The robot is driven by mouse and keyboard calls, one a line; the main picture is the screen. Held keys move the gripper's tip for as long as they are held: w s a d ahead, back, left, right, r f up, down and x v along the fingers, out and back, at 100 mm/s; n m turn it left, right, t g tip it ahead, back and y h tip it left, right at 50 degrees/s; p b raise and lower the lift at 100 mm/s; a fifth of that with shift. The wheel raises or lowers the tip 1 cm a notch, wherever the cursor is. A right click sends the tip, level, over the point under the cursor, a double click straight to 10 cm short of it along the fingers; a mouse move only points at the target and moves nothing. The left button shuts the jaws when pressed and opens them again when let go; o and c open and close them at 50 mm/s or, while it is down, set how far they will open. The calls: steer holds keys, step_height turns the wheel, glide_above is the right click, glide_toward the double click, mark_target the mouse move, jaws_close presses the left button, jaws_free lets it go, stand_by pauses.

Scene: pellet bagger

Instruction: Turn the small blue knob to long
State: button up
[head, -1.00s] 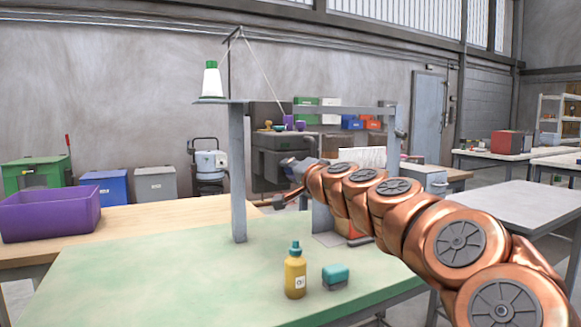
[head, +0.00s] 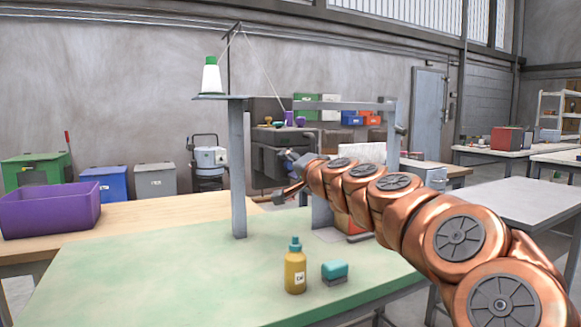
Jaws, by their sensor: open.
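I cannot make out a small blue knob or any "long" marking in the head view. My gripper (head: 281,177) is at the end of my copper-coloured arm, between the two uprights of a grey metal frame (head: 238,170). Its two fingers are spread apart, one above the other, and point left. I see nothing between them. The gripper and the arm cover part of the frame's right side and what lies behind it.
A yellow bottle (head: 295,270) and a teal-topped block (head: 334,272) stand on the green bench (head: 170,275). A white thread cone (head: 211,76) sits on the frame's left bracket. A purple bin (head: 50,211) is at far left. The green bench's left part is clear.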

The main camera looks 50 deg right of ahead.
steer(key=shift+r, duration=4.95)
